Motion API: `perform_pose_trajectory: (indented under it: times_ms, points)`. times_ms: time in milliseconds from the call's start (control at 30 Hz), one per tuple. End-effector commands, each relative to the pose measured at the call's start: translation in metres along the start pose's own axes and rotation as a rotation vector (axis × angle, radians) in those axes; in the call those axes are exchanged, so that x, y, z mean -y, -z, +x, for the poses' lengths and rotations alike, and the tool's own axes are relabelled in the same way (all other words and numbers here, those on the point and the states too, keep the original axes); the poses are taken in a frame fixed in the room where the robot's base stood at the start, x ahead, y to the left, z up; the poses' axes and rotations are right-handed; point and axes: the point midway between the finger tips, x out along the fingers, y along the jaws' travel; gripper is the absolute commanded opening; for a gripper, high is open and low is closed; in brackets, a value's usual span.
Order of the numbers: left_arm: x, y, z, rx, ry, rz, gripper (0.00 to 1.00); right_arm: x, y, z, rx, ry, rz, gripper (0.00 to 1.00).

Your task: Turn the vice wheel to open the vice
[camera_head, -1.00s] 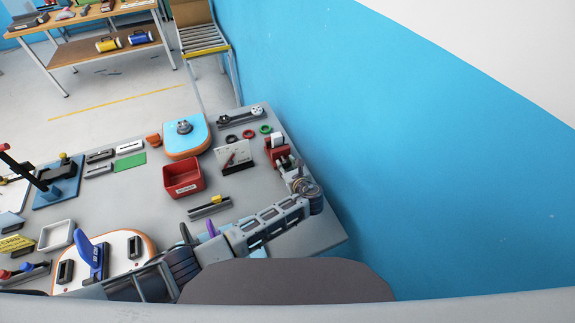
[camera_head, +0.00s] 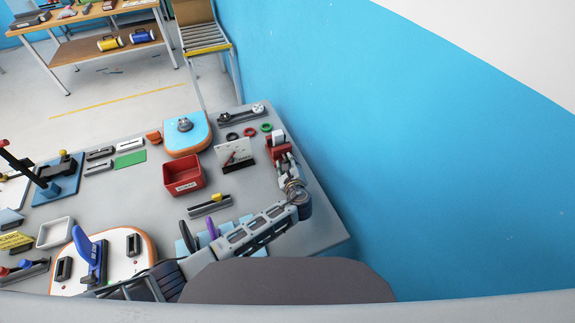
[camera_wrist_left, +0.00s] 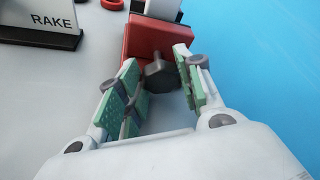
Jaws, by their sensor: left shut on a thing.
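The red vice (camera_head: 279,146) stands near the right edge of the grey table, close to the blue wall. In the left wrist view its red body (camera_wrist_left: 148,38) is ahead of my gripper, with a dark grey lobed wheel (camera_wrist_left: 160,76) on its near face. My left gripper (camera_head: 286,168) is at the vice's near side. In the left wrist view its green-padded fingers (camera_wrist_left: 158,72) are on either side of the wheel and shut on it. The jaw gap is hard to make out. My right gripper is out of view.
A white card on a black stand (camera_head: 235,153) is left of the vice. Green, red and black rings (camera_head: 249,132) and a wrench-like tool (camera_head: 242,115) lie behind. A red bin (camera_head: 183,180) stands further left. The blue wall (camera_head: 390,180) bounds the right side.

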Motion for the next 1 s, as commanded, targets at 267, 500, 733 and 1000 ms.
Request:
perform_pose_trajectory:
  times_ms: [267,500,733,1000]
  points:
    - [-0.0004,0.001,-0.0002,-0.003,-0.001,-0.002,0.4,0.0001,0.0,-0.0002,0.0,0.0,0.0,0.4]
    - [-0.0014,0.0017,-0.0002,-0.004,-0.003,0.0,0.57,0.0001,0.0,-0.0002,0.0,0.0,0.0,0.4]
    - [-0.0018,0.0023,-0.0006,-0.005,-0.003,0.001,0.57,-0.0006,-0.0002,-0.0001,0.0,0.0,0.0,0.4]
    - [-0.0014,0.0027,-0.0069,-0.006,-0.002,0.001,0.57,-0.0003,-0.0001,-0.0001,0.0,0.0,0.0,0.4]
